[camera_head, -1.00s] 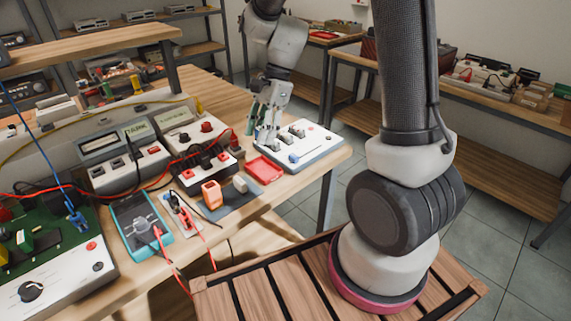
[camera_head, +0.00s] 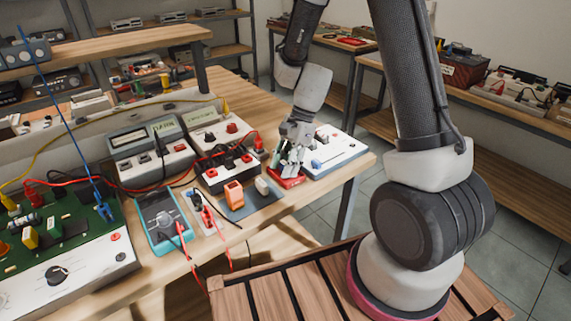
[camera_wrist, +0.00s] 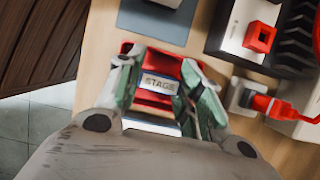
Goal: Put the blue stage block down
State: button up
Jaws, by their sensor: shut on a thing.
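My gripper (camera_head: 291,164) is at the red tray (camera_head: 275,178) near the table's right front edge, fingers pointing down. In the wrist view my gripper (camera_wrist: 158,72) is shut on the blue stage block (camera_wrist: 160,84), which shows a pale label reading STAGE and lies between the two fingertips. The red tray (camera_wrist: 158,56) shows beneath and around the block. I cannot tell whether the block touches the tray floor or is just above it. In the head view the fingers hide the block.
A white panel with a blue knob (camera_head: 345,147) is right of the tray. Cables run across the bench.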

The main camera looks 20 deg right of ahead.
jog(key=o, duration=1)
jog(key=shift+o, duration=0.2)
jog(key=v, duration=1.1)
jog(key=s+d+r+n+t+h, duration=0.2)
jog(key=s+d+r+n, duration=0.3)
jog(key=s, duration=0.5)
jog(key=s+d+r+n+t+h, duration=0.2)
jog(key=s+d+r+n, duration=0.4)
jog(key=s+r+n, duration=0.3)
jog(key=shift+s+r+t, duration=0.65)
jog(key=shift+t, duration=0.25)
